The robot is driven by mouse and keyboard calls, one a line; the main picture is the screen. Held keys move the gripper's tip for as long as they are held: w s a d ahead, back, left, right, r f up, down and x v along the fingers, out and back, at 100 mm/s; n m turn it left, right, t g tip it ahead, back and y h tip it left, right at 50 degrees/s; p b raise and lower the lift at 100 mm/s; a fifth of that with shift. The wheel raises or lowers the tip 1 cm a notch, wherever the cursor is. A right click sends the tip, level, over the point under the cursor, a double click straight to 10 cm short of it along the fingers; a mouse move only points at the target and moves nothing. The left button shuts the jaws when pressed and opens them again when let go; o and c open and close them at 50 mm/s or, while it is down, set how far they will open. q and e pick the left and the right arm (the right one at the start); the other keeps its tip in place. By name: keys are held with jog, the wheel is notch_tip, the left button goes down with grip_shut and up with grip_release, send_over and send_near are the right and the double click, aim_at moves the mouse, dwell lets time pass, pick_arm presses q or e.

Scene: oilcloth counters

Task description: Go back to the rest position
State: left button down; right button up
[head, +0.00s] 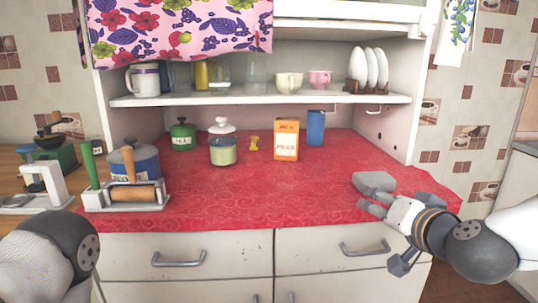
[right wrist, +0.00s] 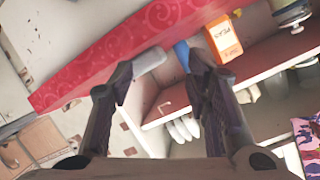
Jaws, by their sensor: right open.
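My right gripper (head: 382,236) is at the right front edge of the red oilcloth counter (head: 320,185) in the head view, its fingers spread with nothing between them. A grey block-like object (head: 373,182) lies on the cloth just beyond its upper finger. In the right wrist view my right gripper (right wrist: 160,68) shows two dark, parted fingers, with the grey object (right wrist: 150,60) just past the left fingertip. Whether they touch is unclear. Of my left arm only a rounded dark and grey link shows at the lower left; its gripper is out of the picture.
A rolling pin (head: 135,193) lies at left. The cloth's middle front is clear. Drawers (head: 190,262) are below.

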jog(key=s+a+f+n+g, duration=0.15)
jog(key=s+f+g, duration=0.25)
jog(key=s+f, duration=0.5)
jog(key=s+a+f+n+g, duration=0.1)
jog(key=s+a+f+g, duration=0.3)
jog(key=f, duration=1)
jog(key=s+d+f+g, duration=0.2)
jog(key=s+f, duration=0.1)
jog(key=s, duration=0.6)
jog(key=s+d+f+n+g, duration=0.1)
jog(key=s+d+f+g, duration=0.1)
jog(key=s, duration=0.8)
jog(key=s+d+f+n+g+h, duration=0.1)
jog(key=s+f+g, duration=0.2)
jog(key=s+f, duration=0.3)
jog(key=s, duration=0.4)
jog(key=shift+d+f+g, duration=0.15)
jog(key=shift+d+g, duration=0.15)
jog(key=shift+d, duration=0.1)
